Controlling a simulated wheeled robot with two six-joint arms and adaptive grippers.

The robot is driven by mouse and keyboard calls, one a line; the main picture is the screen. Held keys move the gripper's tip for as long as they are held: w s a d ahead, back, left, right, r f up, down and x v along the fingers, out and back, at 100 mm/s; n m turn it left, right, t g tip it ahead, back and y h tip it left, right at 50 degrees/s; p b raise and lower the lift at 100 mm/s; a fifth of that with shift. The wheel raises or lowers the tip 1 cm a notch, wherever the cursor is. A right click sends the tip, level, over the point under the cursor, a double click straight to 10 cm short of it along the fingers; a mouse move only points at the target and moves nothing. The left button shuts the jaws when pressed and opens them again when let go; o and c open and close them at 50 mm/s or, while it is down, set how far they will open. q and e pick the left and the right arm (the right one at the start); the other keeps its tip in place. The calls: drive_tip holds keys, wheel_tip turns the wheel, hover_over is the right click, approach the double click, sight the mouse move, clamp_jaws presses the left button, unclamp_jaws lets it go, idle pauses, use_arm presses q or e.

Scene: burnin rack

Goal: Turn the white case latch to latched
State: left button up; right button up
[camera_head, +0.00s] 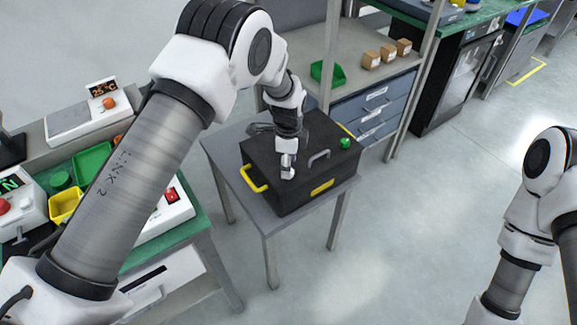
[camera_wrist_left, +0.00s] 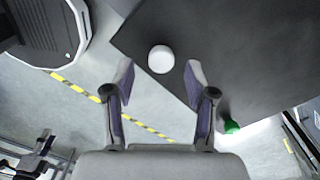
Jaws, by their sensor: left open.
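The black case (camera_head: 300,185) sits on a small grey table, with a yellow handle at its left and a yellow patch on its front. My left gripper (camera_head: 288,168) is over the case's front left top, pointing down. In the left wrist view, a round white knob (camera_wrist_left: 161,59), which looks like the white case latch, stands on the dark case top. It appears just beyond and between the spread fingertips of my left gripper (camera_wrist_left: 160,72); nothing is held. In the head view I cannot separate the knob from the gripper. My right gripper is out of frame.
A green knob (camera_head: 345,143) and a grey handle (camera_head: 319,157) are on the case's top. The small table (camera_head: 275,225) has open floor in front. A green bin (camera_head: 326,72) and several small boxes stand on the bench behind. A green workbench is at left.

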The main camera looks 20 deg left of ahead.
use_arm(q)
wheel_tip(320, 180, down, 3)
drive_tip(key=shift+w+r, duration=0.1)
drive_tip(key=shift+r, duration=0.1)
drive_tip(key=shift+r, duration=0.1)
drive_tip(key=shift+c, duration=0.4)
clamp_jaws()
